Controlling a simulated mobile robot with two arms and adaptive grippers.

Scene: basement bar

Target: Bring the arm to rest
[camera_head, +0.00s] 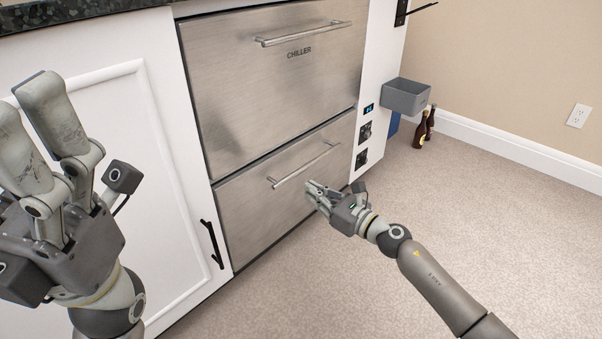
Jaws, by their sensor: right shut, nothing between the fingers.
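My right gripper (318,193) reaches in from the lower right, in front of the lower chiller drawer (255,215). Its fingers are shut with nothing between them. I cannot tell the exact gap to the drawer front. My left gripper (84,132) is large and close at the left edge. Its fingers point up and stand apart from the thumb, with nothing seen between them. Both drawers look shut.
The upper chiller drawer (270,85) has its own bar handle (305,33). A white cabinet door (165,190) with a black handle (212,244) is at the left. A grey bin (405,97) and brown bottles (421,132) are beyond the cabinet. The carpet (490,210) at right is clear.

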